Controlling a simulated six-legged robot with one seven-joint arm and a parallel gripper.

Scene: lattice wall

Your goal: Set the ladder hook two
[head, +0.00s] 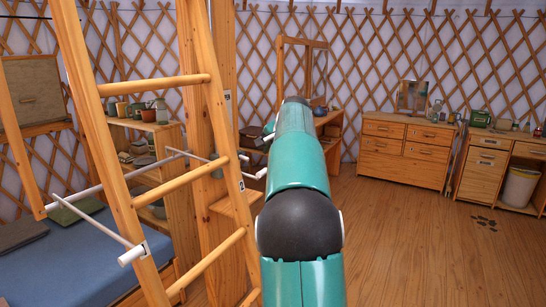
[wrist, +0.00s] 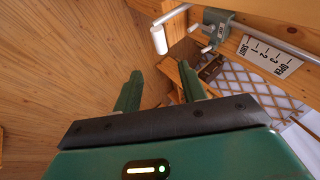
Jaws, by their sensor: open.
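The wooden ladder (head: 172,130) stands at the left in the head view, with round rungs and thin metal rods with white ends across it. A white scale plate (wrist: 268,54) sits right of the bracket. I cannot tell the tag's number. My gripper (wrist: 160,86) is open and empty, its green fingers short of the white grip and apart from it. My arm hides the gripper in the head view.
A blue-covered bed (head: 75,255) and a shelf with pots (head: 150,135) lie behind the ladder. A drawer chest (head: 405,150) and a desk (head: 485,165) stand along the lattice wall.

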